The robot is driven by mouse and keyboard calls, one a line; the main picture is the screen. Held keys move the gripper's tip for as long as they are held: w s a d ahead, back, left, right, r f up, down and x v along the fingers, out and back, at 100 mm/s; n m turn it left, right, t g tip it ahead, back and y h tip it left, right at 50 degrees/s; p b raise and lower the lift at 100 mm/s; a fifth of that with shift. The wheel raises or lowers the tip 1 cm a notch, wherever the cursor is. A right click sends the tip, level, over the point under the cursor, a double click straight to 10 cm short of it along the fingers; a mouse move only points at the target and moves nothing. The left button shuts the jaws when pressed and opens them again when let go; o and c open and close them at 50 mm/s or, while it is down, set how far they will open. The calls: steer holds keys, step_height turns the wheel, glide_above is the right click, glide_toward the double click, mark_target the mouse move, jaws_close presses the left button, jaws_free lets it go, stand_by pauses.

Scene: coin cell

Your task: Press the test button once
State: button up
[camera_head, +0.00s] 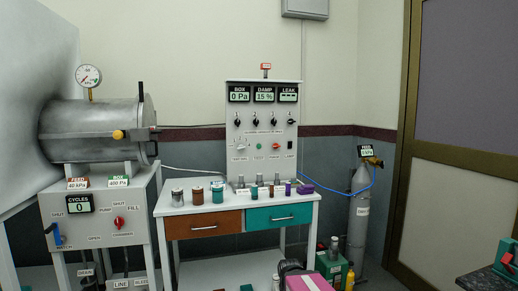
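The control panel (250,170) stands upright at the back of the bench. The label under the green button is small and seems to read TEST. Displays at the panel's top read BOX 0 Pa, DAMP 15 % and LEAK with dashes. My gripper cannot be made out in this view, and nothing is seen touching the panel.
The bench (183,209) holds several small cylinders along its top, in front of the panel. A metal chamber (95,130) on a white cabinet (100,222) stands left. A gas cylinder (358,215) with a blue hose stands right. A green box (331,265) is low in front.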

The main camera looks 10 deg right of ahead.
jaws_close()
stand_by(1.4)
